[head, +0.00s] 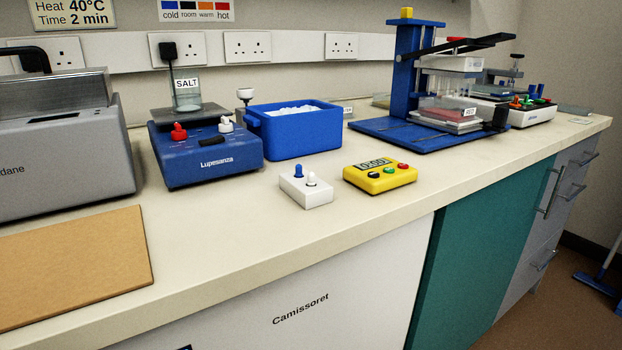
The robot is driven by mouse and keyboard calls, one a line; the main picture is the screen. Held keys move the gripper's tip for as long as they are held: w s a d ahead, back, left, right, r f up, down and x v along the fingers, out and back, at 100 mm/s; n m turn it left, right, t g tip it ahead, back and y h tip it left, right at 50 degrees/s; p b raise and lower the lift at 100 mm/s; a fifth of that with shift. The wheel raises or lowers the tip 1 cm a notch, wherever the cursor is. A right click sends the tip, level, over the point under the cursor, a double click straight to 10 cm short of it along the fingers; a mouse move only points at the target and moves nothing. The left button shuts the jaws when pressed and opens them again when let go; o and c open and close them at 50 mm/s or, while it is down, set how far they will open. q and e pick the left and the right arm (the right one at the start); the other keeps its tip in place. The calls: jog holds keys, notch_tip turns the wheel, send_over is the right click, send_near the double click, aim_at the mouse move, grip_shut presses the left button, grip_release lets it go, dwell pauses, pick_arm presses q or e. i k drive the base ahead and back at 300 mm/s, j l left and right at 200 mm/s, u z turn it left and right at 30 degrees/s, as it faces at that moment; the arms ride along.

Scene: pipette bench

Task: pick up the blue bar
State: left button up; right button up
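I cannot make out a loose blue bar with certainty. The blue things in view are a press-like stand (404,75) with an upright column and flat base at the right back, a blue tub (303,137) holding white bits, a blue device (207,158) marked "Lupesanza", and a small blue knob (298,171) on a white box (306,191). The stand has a dark lever (470,45) and flat plates beneath it. Neither of my grippers is in view.
The cream bench (230,235) is clear along its front. A yellow timer (380,178) sits right of the white box. A grey machine (55,150) and a tan board (75,262) are at left. A jar labelled SALT (187,95) stands on the blue device.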

aim_at(298, 174)
jog(key=l+u, duration=0.15)
jog(key=u, duration=0.8)
jog(key=l+u, duration=0.8)
jog(key=k+l+u, duration=0.15)
jog(key=l, duration=0.25)
jog(key=k+l+u, duration=0.2)
jog(key=l, duration=0.2)
jog(key=i, duration=0.1)
